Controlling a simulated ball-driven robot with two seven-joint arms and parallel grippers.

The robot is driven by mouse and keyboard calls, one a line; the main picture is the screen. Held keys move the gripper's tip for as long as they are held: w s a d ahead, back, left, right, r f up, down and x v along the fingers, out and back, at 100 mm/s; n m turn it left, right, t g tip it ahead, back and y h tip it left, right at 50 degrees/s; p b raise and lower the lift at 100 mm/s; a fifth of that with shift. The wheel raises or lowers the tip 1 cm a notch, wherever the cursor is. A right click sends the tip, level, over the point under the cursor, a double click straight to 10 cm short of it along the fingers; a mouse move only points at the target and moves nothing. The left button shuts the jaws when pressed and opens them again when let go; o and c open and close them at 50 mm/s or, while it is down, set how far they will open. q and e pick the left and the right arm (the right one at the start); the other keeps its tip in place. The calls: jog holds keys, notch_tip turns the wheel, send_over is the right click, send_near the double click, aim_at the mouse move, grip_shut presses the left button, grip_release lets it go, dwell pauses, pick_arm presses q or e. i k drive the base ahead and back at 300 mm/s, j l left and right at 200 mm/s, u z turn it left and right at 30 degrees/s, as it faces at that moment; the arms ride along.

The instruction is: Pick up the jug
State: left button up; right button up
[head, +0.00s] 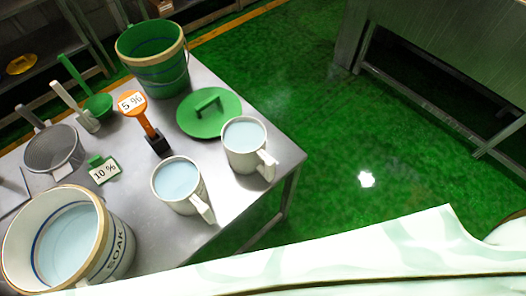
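Two white jugs with pale blue liquid stand upright on the steel table. The nearer jug (187,206) is at the table's front, with its handle pointing to the lower right. The other jug (243,158) stands to its upper right, close to the table's right edge, its handle also toward the lower right. I cannot tell which of the two the task means. Neither of my grippers shows in the head view.
Green floor (320,130) lies open to the right.

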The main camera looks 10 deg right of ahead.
aim_at(243, 138)
jog(key=k+j, duration=0.1)
jog(key=j, duration=0.35)
jog(key=u, duration=1.45)
jog(key=k+j, duration=0.05)
